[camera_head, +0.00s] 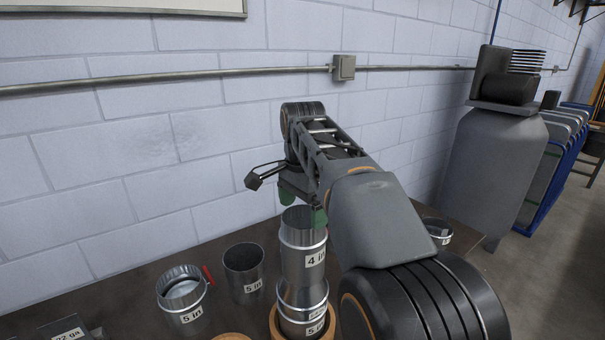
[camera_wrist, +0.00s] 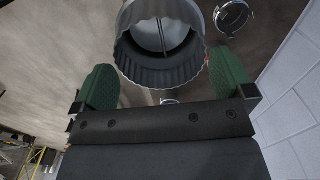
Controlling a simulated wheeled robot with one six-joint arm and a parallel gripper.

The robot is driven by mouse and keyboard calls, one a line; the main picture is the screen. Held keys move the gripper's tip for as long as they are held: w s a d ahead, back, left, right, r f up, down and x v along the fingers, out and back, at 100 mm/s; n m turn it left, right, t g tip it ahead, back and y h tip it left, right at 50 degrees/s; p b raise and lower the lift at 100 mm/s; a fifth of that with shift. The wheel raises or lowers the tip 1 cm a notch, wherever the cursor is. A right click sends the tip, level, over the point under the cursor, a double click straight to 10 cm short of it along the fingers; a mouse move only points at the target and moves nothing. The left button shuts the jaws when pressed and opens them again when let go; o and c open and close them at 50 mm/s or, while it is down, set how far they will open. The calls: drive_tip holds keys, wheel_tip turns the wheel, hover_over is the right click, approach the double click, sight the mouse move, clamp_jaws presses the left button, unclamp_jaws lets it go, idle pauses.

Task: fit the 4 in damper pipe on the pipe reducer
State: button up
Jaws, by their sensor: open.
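The 4 in damper pipe (camera_head: 303,258) is a shiny metal tube that stands upright on the pipe reducer (camera_head: 302,308), in the middle of the table. Its lower end meets the reducer's top; I cannot tell how deep it sits. In the wrist view the damper pipe (camera_wrist: 160,68) shows its crimped open end, with a flat plate and a rod inside. My gripper (camera_head: 303,207) is open at the pipe's top, with its green fingers apart. In the wrist view the fingers stand on either side of the rim, with gaps.
A 5 in pipe with a red handle (camera_head: 183,300) and a plain 5 in pipe (camera_head: 243,272) stand to the left on the dark table. A low metal ring piece (camera_head: 438,232) lies to the right behind my arm. The block wall is close behind.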

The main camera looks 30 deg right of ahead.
wheel_tip(320, 180, up, 10)
drive_tip(key=p, duration=0.1)
drive_tip(key=shift+p, duration=0.4)
drive_tip(key=shift+r, duration=0.1)
